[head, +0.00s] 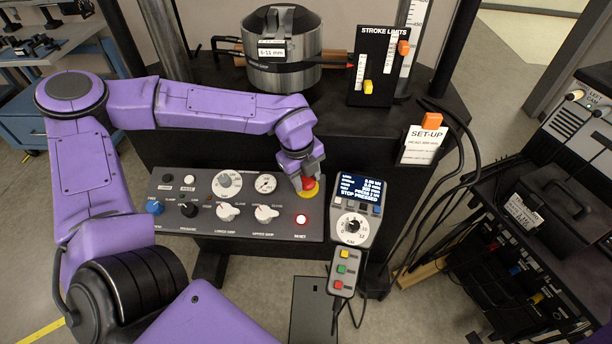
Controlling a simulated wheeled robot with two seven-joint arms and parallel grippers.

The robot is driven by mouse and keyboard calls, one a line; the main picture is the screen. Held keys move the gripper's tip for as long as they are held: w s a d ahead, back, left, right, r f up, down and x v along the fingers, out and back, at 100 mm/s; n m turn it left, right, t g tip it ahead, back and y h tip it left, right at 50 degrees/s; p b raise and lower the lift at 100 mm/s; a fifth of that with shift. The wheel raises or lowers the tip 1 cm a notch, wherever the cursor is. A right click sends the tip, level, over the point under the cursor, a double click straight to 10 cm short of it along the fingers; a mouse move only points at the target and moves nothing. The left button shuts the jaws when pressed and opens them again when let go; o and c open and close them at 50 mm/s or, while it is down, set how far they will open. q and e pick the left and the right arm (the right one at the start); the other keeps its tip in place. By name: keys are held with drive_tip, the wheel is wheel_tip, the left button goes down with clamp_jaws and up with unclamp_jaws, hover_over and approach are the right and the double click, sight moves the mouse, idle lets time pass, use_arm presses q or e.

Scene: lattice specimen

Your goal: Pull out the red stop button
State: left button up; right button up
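The red stop button (309,184) sits on a yellow ring (311,193) at the upper right of the sloped grey control panel (170,222). My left gripper (308,178) reaches down over the button from above, its fingers around the button's far side. The fingers hide part of the button, and I cannot tell whether they are closed on it. The pendant's screen (361,190), right of the panel, reads "STOP PRESSED". My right gripper is not in view.
A lit red reset lamp (301,219) is just below the button. Two white knobs (228,212) (265,214) are to its left. The handheld pendant (352,228) stands close on the right, with cables beyond. A steel cylinder (283,60) stands behind.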

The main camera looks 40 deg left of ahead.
use_arm(q)
clamp_jaws()
drive_tip(key=shift+s+d+r+p, duration=0.1)
drive_tip(key=shift+r+p, duration=0.45)
drive_tip(key=shift+r, duration=0.15)
drive_tip(key=shift+f, duration=0.15)
drive_tip(key=o, duration=0.7)
unclamp_jaws()
drive_tip(key=shift+o, duration=0.2)
drive_tip(key=shift+s, duration=0.1)
wheel_tip(320, 180, up, 11)
drive_tip(key=s, duration=0.1)
drive_tip(key=shift+s+a+f+b, duration=0.2)
drive_tip(key=shift+s+a+b, duration=0.1)
drive_tip(key=shift+b, duration=0.1)
